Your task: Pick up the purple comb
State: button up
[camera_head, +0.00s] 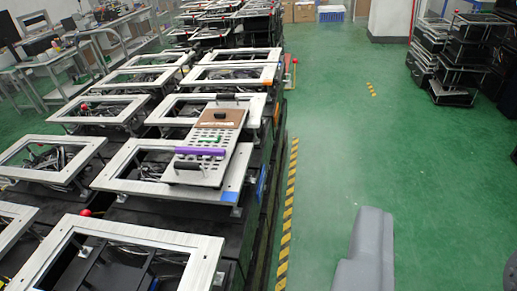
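A purple bar-shaped thing (200,151), which I take for the purple comb, lies across a light perforated board (212,138) with black handles. The board rests on the grey frames of the fixtures, left of the picture's middle. The comb's teeth are too small to make out. A smooth grey part of mine (368,250) rises from the bottom edge, right of the middle. It is far to the right of the purple thing and apart from it. I cannot make out two fingertips or anything held.
Rows of metal-framed fixtures (150,245) with red-knobbed levers fill the left side. A yellow-black striped line (289,195) runs along the green floor (340,150), which is clear. Black stacked units (465,55) stand at the upper right. Desks and rails are at the upper left.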

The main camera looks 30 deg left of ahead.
aim_at(181, 151)
jog(key=z, duration=0.3)
jog(key=i, duration=2.9)
jog(key=u, duration=2.6)
